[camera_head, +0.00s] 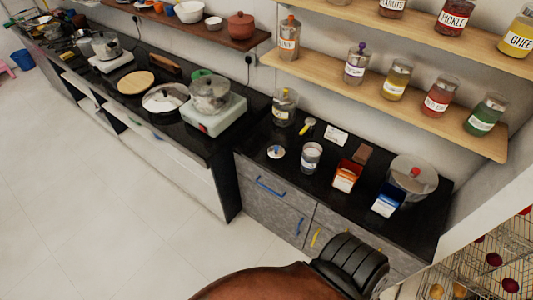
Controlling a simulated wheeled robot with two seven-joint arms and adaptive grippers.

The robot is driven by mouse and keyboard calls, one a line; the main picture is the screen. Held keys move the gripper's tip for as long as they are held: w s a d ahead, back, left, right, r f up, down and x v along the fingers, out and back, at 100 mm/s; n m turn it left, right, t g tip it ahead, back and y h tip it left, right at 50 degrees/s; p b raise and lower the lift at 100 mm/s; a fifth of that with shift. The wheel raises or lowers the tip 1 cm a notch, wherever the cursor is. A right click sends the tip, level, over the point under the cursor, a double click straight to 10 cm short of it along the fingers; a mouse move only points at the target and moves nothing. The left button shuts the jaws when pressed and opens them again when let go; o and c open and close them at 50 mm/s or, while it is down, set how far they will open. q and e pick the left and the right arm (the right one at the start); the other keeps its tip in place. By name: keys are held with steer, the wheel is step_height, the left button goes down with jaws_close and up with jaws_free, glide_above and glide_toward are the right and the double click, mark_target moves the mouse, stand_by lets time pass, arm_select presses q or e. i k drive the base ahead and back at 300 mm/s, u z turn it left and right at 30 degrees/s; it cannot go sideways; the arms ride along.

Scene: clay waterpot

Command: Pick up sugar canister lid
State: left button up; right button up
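A small round lid with a blue knob (276,152) lies flat on the black counter near its front edge. Just right of it stands a small clear canister (311,158) with a pale label too small to read. The canister looks uncovered, with whitish contents. The lid and the canister are apart. I cannot read which one is marked sugar.
A jar (284,107), a yellow-handled tool (308,127), an orange packet (346,176), a blue packet (387,201) and a lidded pot (414,177) share the counter (262,134). Shelves of jars (400,107) overhang behind. A brown curved surface covers the bottom edge. The floor (115,215) is clear.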

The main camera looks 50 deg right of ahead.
mark_target(275, 151)
steer(key=u, duration=0.1)
steer(key=i, duration=1.25)
steer(key=z, duration=0.75)
steer(key=i, duration=0.8)
steer(key=z, duration=0.85)
